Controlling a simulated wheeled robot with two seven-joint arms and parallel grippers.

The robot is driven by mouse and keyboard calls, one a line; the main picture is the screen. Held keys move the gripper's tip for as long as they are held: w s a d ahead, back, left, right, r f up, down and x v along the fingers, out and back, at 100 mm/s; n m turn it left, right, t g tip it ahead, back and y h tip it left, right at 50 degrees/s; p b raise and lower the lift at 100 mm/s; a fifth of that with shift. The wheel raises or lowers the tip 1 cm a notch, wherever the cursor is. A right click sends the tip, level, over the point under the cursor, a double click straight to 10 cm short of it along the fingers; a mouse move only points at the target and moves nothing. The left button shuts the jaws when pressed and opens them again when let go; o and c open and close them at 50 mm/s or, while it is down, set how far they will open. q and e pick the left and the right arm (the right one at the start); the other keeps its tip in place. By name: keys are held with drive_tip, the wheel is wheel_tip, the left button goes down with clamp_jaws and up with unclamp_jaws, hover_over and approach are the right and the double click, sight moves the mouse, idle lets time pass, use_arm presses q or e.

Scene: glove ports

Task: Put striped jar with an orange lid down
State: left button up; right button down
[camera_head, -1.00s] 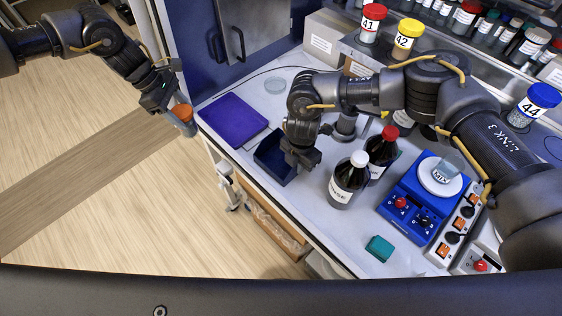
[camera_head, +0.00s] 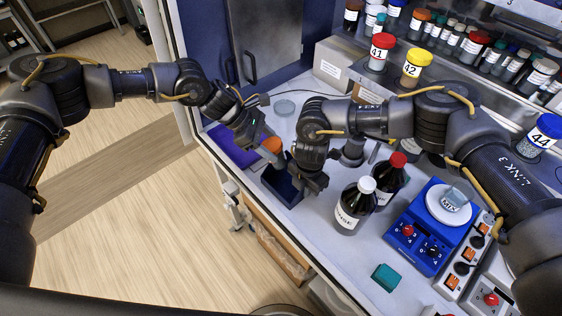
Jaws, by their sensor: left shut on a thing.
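The jar's orange lid (camera_head: 271,145) shows at the tip of my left gripper (camera_head: 262,142), which is shut on the jar over the bench. Most of the jar's body is hidden or too small to make out, stripes included. It appears in front of the far end of a dark blue open box (camera_head: 284,190); I cannot tell whether it touches the box or the bench. My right gripper (camera_head: 308,184) is at the right side of that box. Whether its fingers are apart or closed on the box wall is unclear.
A purple pad (camera_head: 230,147) lies left of the box, partly behind my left gripper. A white-capped brown bottle (camera_head: 354,208), a red-capped one (camera_head: 391,180) and a blue stirrer (camera_head: 420,232) stand to the right. A teal block (camera_head: 386,277) lies near the front edge.

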sight(282, 161)
use_arm(q)
drive_tip(key=shift+d+f, duration=0.2)
drive_tip(key=shift+f, duration=1.7)
use_arm(e)
drive_tip(key=shift+a, duration=0.1)
